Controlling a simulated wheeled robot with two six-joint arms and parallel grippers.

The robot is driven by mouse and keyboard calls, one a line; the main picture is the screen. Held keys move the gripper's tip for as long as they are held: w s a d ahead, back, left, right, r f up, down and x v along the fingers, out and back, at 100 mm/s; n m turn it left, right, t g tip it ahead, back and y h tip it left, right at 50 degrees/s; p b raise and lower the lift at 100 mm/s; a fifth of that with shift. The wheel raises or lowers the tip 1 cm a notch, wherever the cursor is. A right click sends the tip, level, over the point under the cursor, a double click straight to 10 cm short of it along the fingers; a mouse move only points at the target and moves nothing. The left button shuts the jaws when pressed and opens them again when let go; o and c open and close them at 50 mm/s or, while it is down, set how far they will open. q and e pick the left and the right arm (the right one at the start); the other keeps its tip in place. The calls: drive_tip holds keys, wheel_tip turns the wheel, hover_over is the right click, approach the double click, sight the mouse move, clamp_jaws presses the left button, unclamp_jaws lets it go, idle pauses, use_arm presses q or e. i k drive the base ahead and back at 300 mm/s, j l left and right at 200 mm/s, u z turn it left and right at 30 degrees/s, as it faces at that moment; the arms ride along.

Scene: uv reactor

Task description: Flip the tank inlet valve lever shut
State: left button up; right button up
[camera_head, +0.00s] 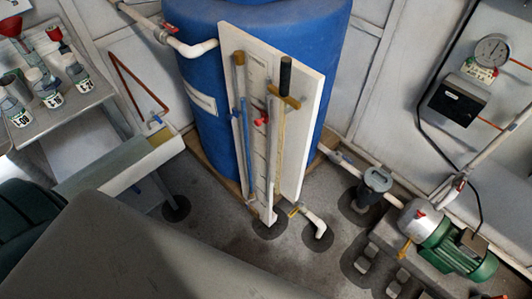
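A large blue tank (262,50) stands at the top centre. A white pipe (196,48) comes in from the upper left and bends into the tank's upper side. A valve with a small red lever (172,28) sits on this pipe, left of the tank. It looks like the tank inlet valve. The lever is too small to tell its exact angle. Another small red handle (262,118) sits on the white board (309,88) in front of the tank. Neither of my grippers is in view, and nothing touches the red lever.
A shelf (88,97) with labelled bottles stands at the left, above a trough-like basin (132,165). A green pump (455,245) and a grey filter housing (376,182) are at the right. A gauge (492,50) hangs on the right wall. Some floor (215,235) before the tank is clear.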

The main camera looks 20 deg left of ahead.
sight(167, 25)
drive_tip(key=u, duration=1.35)
